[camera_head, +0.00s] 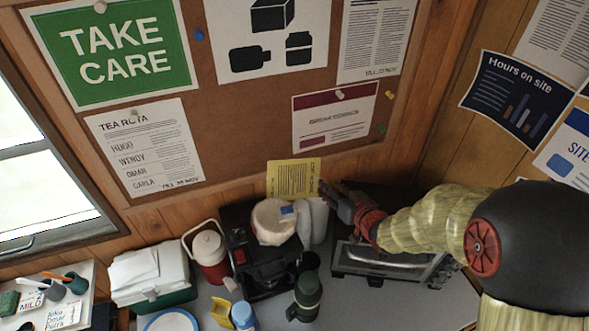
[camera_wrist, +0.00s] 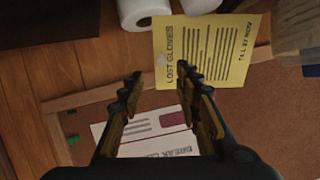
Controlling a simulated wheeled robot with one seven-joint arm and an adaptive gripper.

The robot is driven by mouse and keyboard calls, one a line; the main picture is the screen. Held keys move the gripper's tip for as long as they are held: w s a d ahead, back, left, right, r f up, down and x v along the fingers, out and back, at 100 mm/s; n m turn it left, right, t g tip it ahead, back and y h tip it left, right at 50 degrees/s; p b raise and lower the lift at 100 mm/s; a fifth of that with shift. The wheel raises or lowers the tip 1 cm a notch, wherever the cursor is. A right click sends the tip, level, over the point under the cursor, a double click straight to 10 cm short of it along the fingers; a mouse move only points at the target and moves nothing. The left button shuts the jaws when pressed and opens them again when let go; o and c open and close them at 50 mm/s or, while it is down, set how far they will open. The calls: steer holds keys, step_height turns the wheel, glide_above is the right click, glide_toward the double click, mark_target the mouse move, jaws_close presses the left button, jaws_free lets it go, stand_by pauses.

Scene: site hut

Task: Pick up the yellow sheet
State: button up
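The yellow sheet (camera_head: 293,177) is at the lower edge of the cork board in the head view, overlapping the board's wooden frame. In the wrist view the yellow sheet (camera_wrist: 225,45) shows a heading "LOST GLOVES" and lines of dark text, with a pale pin at its left edge. My gripper (camera_head: 336,192) is just right of the sheet in the head view. In the wrist view my gripper (camera_wrist: 164,90) is open with nothing between its fingers. The right finger tip overlaps the sheet's lower left part in the picture; I cannot tell whether they touch.
White paper rolls (camera_head: 273,221) stand just below the sheet. A toaster oven (camera_head: 385,264) is under my arm. A coffee machine (camera_head: 262,281), red jug (camera_head: 209,255) and green flask (camera_head: 307,293) crowd the counter. A red-and-white notice (camera_head: 334,117) is pinned above.

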mark_target(296, 181)
steer(key=x, duration=0.7)
steer(key=shift+a+f+b, duration=0.2)
steer(key=shift+f+b, duration=0.05)
steer(key=shift+b, duration=0.1)
steer(key=shift+s, duration=0.1)
steer(key=c, duration=0.7)
jaws_close()
